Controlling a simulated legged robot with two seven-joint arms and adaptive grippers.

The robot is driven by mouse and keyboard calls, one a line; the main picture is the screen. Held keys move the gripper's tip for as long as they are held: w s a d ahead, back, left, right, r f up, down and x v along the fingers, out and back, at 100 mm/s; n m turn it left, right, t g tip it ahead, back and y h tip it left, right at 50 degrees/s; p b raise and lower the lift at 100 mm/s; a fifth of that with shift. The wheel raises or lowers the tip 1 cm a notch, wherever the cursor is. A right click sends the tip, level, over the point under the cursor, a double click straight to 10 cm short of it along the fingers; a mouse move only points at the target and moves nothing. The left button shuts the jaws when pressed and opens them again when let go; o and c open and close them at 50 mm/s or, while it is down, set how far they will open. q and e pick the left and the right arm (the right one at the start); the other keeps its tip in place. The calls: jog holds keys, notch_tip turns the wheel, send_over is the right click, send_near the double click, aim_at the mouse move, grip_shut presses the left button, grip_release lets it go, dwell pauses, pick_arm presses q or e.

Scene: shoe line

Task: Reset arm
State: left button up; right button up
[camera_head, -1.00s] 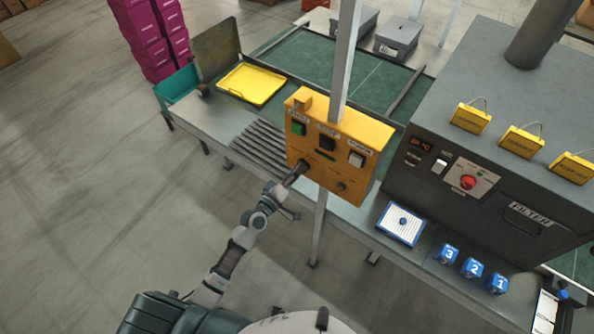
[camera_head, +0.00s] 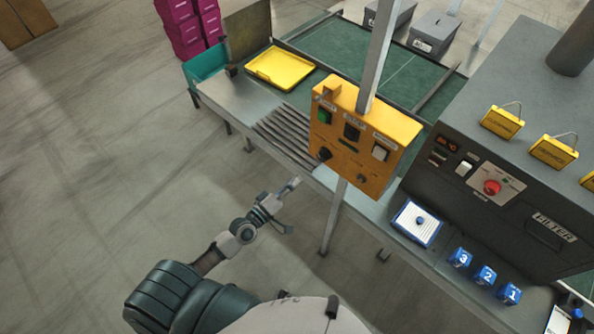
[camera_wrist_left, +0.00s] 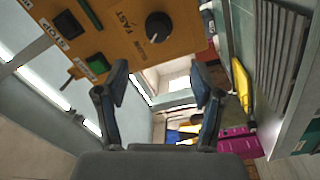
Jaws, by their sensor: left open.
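My left arm reaches up from the bottom of the head view. My left gripper (camera_head: 291,206) is open and empty, in the air below and left of the yellow-orange control box (camera_head: 368,136). In the left wrist view, the two fingers of the left gripper (camera_wrist_left: 163,95) stand apart with nothing between them. The control box (camera_wrist_left: 120,25) fills the upper left there, with a black FAST/SLOW knob (camera_wrist_left: 158,27) close beyond the fingers but apart from them. My right gripper does not show.
The box hangs on a grey post (camera_head: 382,60) beside the conveyor table. A yellow tray (camera_head: 281,68) lies at its far left end. A dark machine (camera_head: 500,150) stands at right, with blue numbered blocks (camera_head: 486,275) in front. Open floor (camera_head: 110,170) lies to the left.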

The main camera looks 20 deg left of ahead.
pick_arm(q)
jog(key=shift+f, duration=0.1)
jog(key=s+a+f+m+g+y+b, duration=0.1)
jog(key=s+a+f+m+g+y, duration=0.15)
jog(key=f, duration=0.95)
jog(key=s+a+f+m+g+y, duration=0.15)
jog(key=s+f, duration=0.25)
jog(key=f, duration=0.8)
jog(key=s+a+f+m+g+y+b, duration=0.1)
jog(key=s+a+f+g, duration=0.15)
jog(key=f, duration=1.05)
jog(key=s+d+f+m+g, duration=0.1)
jog(key=s+f+m+g, duration=0.1)
jog(key=s+f, duration=0.5)
jog(key=s+d+f+m+g+y, duration=0.1)
jog(key=s+f+g, duration=0.3)
jog(key=s, duration=1)
jog(key=s+d+f+m+g, duration=0.1)
jog(key=s+f+m+g, duration=0.2)
jog(key=s+f, duration=0.7)
jog(key=shift+s+g+y+b, duration=0.4)
jog(key=shift+s+g, duration=0.15)
jog(key=shift+s, duration=0.25)
